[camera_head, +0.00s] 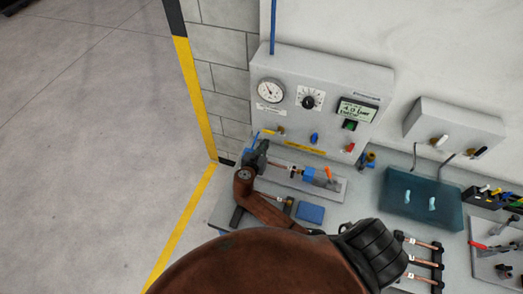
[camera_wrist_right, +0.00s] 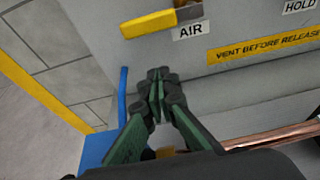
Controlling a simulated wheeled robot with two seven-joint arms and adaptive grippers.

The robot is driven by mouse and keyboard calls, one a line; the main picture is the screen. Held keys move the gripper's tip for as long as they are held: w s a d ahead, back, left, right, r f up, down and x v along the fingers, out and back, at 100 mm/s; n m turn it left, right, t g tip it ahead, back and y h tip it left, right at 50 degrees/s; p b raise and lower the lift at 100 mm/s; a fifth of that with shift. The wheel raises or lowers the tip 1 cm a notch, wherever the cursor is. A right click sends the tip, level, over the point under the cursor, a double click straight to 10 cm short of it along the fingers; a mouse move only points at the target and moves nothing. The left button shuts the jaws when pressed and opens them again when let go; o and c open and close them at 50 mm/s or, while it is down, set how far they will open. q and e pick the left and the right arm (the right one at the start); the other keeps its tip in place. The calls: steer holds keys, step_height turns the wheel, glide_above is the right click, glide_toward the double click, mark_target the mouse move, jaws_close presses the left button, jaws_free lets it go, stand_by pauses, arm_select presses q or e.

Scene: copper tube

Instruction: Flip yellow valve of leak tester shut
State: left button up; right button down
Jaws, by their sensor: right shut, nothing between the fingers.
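The leak tester (camera_head: 325,80) is a light grey panel box against the wall. Its yellow valve lever (camera_wrist_right: 148,24) lies roughly level in the right wrist view, pointing left from its pivot above the "AIR" label. In the head view the lever (camera_head: 268,132) is small, at the panel's lower left. My right gripper (camera_head: 262,148) is shut and empty, just below the lever. Its fingertips (camera_wrist_right: 158,82) are together in the wrist view, below the lever and apart from it in the picture. My left gripper is not in view.
A copper tube (camera_wrist_right: 270,135) lies right of the gripper, in a fixture with a blue block (camera_head: 312,175). A blue hose (camera_wrist_right: 122,95) stands left of the fingers. A gauge (camera_head: 270,91), dial and display are on the panel. A teal mat (camera_head: 405,205) lies right.

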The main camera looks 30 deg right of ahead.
mark_target(271, 133)
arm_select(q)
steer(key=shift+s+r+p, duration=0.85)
arm_select(e)
steer(key=r, duration=0.4)
steer(key=shift+w+d, duration=0.1)
steer(key=shift+d, duration=0.15)
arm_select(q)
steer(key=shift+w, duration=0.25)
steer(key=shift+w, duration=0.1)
